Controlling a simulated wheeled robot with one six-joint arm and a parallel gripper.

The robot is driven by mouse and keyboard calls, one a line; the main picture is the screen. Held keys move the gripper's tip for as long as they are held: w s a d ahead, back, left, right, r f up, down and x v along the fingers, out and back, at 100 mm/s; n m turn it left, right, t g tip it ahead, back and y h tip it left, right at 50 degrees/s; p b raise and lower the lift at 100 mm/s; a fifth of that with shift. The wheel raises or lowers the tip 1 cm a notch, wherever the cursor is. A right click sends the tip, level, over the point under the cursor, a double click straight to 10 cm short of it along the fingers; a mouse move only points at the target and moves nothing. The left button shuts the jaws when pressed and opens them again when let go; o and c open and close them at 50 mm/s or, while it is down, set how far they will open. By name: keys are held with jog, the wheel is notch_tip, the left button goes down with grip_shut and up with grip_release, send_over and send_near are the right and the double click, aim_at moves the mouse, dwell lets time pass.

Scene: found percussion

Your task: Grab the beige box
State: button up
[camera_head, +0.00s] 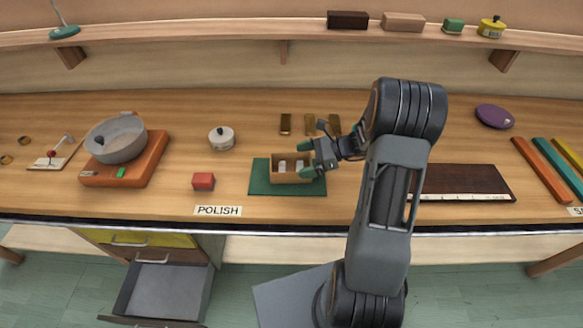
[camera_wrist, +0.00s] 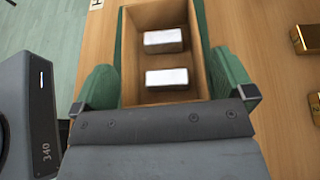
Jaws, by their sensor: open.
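An open-topped beige-brown box (camera_head: 291,180) sits upright on a green mat (camera_head: 259,186) on the bench. In the wrist view the box (camera_wrist: 204,60) holds two white-topped blocks, one (camera_wrist: 165,41) beyond the other (camera_wrist: 167,78). My gripper (camera_head: 307,160) is open at the right end of the box. In the wrist view its green fingers (camera_wrist: 166,82) lie on either side of the box, outside its long walls. I cannot tell whether they touch the walls. The near end of the box is hidden behind my gripper body.
Small brass blocks (camera_head: 285,124) stand behind the box. A red block (camera_head: 203,181) and a white lidded pot (camera_head: 221,138) are left of it. A dark board (camera_head: 466,182) lies to the right. The shelf above holds a pinkish-tan block (camera_head: 403,22). A drawer (camera_head: 161,289) stands open below.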

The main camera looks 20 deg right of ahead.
jog(key=shift+x, duration=0.75)
jog(key=c, duration=0.6)
jog(key=shift+r, duration=0.1)
jog(key=shift+c, duration=0.4)
jog(key=shift+w+r, duration=0.1)
jog(key=shift+r, duration=0.05)
